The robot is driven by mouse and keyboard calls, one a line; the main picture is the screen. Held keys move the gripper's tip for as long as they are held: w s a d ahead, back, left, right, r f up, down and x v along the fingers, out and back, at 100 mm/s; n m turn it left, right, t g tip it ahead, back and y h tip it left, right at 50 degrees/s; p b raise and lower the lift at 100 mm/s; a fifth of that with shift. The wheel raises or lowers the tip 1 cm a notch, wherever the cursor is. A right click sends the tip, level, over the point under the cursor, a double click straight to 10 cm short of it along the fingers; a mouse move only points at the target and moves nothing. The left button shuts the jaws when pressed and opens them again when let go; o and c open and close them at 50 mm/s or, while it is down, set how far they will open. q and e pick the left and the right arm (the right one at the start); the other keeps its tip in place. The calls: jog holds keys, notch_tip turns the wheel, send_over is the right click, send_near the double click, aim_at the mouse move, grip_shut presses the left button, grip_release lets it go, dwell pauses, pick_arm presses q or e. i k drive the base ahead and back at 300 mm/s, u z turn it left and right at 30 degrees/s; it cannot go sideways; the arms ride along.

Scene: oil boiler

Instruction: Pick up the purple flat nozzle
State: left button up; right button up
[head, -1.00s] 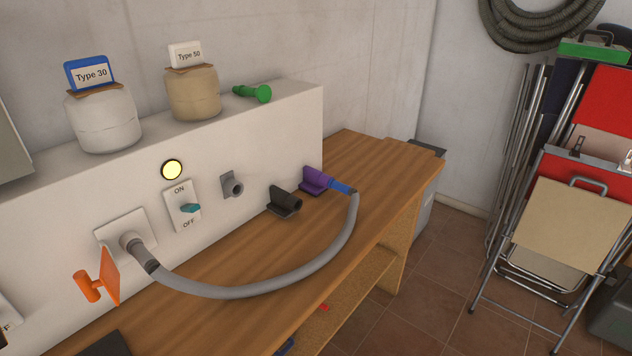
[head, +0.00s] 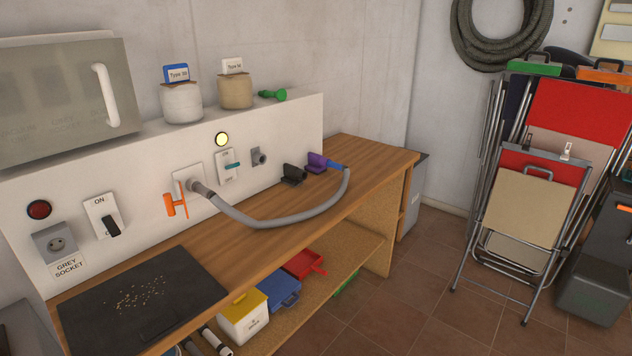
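The purple flat nozzle (head: 316,161) lies at the back of the wooden workbench (head: 375,164), near the right end of the white panel. The blue end (head: 336,166) of a grey hose (head: 290,220) meets it; I cannot tell whether they are joined or only touching. The other end of the hose goes into a plate on the panel. A black nozzle (head: 293,174) lies just left of the purple one. Neither of my grippers is in view.
An orange handle piece (head: 176,203) stands by the hose's panel end. A dark mat with crumbs (head: 140,303) covers the bench's near left. Coloured bins (head: 243,315) sit on the lower shelf. Folding chairs (head: 515,200) lean at the right. The floor before the bench is clear.

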aim_at(317, 163)
jog(key=z, duration=0.8)
jog(key=i, duration=0.7)
jog(key=z, duration=0.7)
jog(key=i, duration=1.8)
jog(key=u, duration=1.4)
jog(key=i, duration=0.75)
jog(key=u, duration=0.75)
